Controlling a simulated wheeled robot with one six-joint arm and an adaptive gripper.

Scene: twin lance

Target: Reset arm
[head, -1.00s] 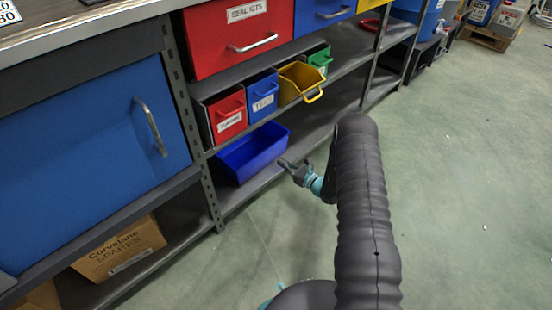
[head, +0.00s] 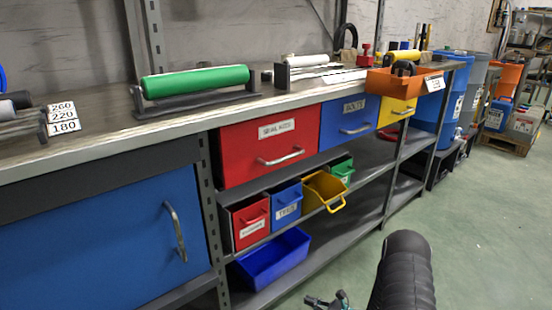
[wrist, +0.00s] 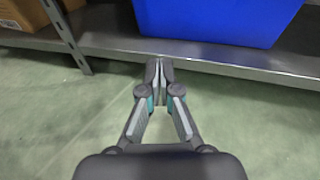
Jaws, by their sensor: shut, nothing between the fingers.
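My gripper (wrist: 158,70) is shut and empty in the wrist view, its fingertips together just in front of the metal edge of the bottom shelf. A blue open bin (wrist: 215,20) sits on that shelf beyond the fingertips. In the head view the gripper (head: 328,300) shows only partly at the bottom edge, low and to the right of the blue bin (head: 272,260). My dark sleeved arm stands at the lower right of the head view and hides some of the floor.
A workbench (head: 100,140) with a green roller (head: 195,82) runs along the left. Below are a red drawer (head: 270,145), a blue drawer (head: 348,120), and a yellow tilted bin (head: 325,190) that sticks out. Open green floor (head: 490,220) lies to the right.

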